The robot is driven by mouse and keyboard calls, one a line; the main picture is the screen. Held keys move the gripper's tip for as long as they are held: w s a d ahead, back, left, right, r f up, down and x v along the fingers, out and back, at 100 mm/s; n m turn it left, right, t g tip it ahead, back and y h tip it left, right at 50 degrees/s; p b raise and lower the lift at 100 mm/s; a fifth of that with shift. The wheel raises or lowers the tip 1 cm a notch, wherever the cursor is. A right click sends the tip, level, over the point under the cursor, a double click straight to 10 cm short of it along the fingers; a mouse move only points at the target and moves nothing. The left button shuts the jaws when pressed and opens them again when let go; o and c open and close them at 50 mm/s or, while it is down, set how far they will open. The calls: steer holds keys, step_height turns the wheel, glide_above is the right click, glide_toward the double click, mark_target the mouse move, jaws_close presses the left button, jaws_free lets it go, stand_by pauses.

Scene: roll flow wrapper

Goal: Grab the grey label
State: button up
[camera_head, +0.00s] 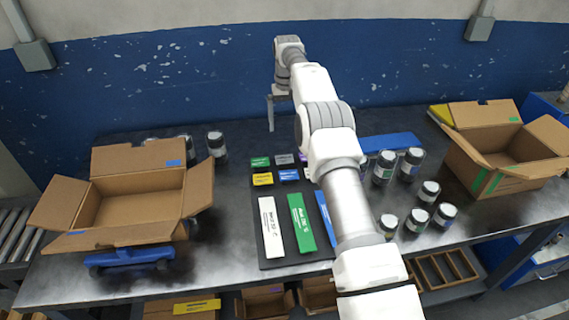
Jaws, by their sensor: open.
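The grey label (284,159) lies in the back row of a small group of labels on the dark table, between a green label (260,161) and a purple label (302,159) partly hidden by my arm. A yellow label (262,179) and a blue label (289,175) lie in the row in front. My gripper (271,128) is open and empty, pointing down. In the picture its fingers show above the labels, apart from the grey label.
Open cardboard boxes stand at the left (140,199) and right (503,158). Long white (271,228), green (301,223) and blue (325,217) strips lie in front of the labels. Several jars (384,167) stand right of my arm. The blue wall (200,85) is behind.

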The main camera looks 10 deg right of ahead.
glide_above(285, 160)
steer(key=f, duration=0.8)
steer(key=shift+s+d+f+b, duration=0.1)
steer(key=shift+s+d+b, duration=0.1)
steer(key=shift+b, duration=0.15)
steer(key=shift+w+a+f, duration=0.1)
steer(key=shift+a+f, duration=0.05)
steer(key=shift+f, duration=1.15)
steer(key=shift+w+a+f, duration=0.1)
steer(key=shift+f, duration=1.2)
steer(key=shift+f+b, duration=0.25)
steer(key=shift+b, duration=0.05)
steer(key=c, duration=1.2)
steer(key=shift+r, duration=0.1)
